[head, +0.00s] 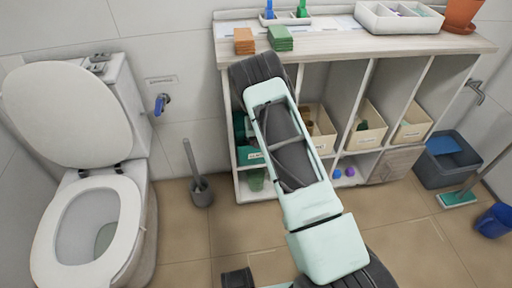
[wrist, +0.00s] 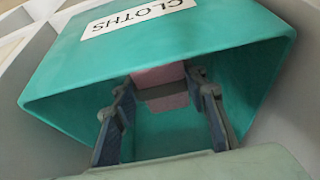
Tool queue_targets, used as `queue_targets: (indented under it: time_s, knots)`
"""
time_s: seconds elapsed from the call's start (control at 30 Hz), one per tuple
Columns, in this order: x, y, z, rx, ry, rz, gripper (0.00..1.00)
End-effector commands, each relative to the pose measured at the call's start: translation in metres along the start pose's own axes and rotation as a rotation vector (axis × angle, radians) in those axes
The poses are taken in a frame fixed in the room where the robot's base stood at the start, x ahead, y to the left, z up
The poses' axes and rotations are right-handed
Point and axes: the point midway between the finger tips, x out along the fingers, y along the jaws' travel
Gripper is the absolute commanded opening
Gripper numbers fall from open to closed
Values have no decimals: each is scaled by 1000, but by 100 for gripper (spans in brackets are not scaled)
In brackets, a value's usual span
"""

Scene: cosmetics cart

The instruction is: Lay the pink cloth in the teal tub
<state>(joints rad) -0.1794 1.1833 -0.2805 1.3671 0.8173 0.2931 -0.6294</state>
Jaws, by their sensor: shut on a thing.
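The teal tub (wrist: 215,35) fills most of the wrist view, with a white label reading CLOTHS on its outer wall. In the head view the teal tub (head: 240,130) sits in the left bay of the shelf unit, partly hidden by my arm. My gripper (wrist: 160,88) reaches into the tub's opening, with one finger on each side of the pink cloth (wrist: 158,76). It is shut on the cloth. The cloth's lower part looks shaded, and I cannot tell whether it touches the tub's inside. My gripper and the cloth are hidden in the head view.
A toilet (head: 85,215) and brush holder (head: 201,192) stand left, a grey bin (head: 440,170) right.

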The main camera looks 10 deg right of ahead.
Motion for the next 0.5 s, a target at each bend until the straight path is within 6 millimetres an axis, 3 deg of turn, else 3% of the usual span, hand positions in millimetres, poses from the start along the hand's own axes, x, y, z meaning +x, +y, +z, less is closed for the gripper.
queue_targets:
  time_s: [0.2, 0.5]
  knots:
    - [29, 0, 13, 0, -1, 1, 20]
    - [31, 0, 13, 0, 1, 0, 20]
